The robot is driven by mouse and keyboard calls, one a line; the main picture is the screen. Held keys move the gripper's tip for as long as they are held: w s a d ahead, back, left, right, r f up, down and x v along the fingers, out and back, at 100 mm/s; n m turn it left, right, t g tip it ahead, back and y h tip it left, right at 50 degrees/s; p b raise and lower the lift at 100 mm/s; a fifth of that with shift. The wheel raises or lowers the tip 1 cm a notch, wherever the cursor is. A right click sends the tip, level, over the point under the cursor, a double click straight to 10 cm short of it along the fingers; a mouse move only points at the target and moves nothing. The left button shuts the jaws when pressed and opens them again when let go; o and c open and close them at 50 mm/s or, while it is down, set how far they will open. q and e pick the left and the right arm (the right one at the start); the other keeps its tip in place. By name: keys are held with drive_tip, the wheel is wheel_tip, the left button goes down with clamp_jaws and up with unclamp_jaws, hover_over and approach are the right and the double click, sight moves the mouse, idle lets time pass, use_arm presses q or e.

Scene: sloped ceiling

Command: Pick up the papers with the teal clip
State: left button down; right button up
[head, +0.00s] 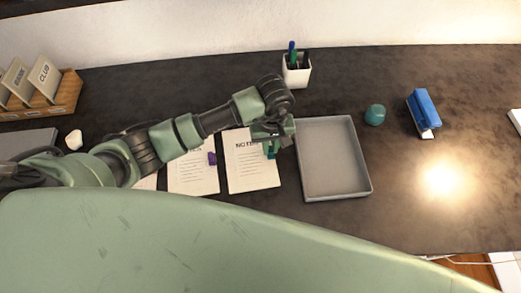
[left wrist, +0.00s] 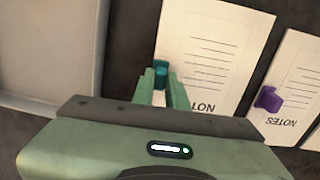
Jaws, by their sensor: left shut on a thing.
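The papers with the teal clip (head: 251,175) are white sheets with printed lines and a bold heading, just left of the grey tray. They also show in the left wrist view (left wrist: 212,55). The teal clip (left wrist: 161,73) sits at their edge, between my left gripper's fingers. My left gripper (head: 271,146) is over that edge and shut on the clipped papers; its fingers show in the left wrist view (left wrist: 163,82). I cannot tell whether the papers are off the desk. My right gripper is not in view.
A sheet with a purple clip (head: 193,176) lies to the left. The empty grey tray (head: 367,190) is on the right. A pen cup (head: 297,75), teal ball-like object (head: 375,115) and blue stapler (head: 424,110) stand beyond. The right of the dark desk is mostly clear.

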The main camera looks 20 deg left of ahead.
use_arm(q)
wheel_tip(320, 180, up, 20)
drive_tip(key=b, duration=0.3)
idle(0.3)
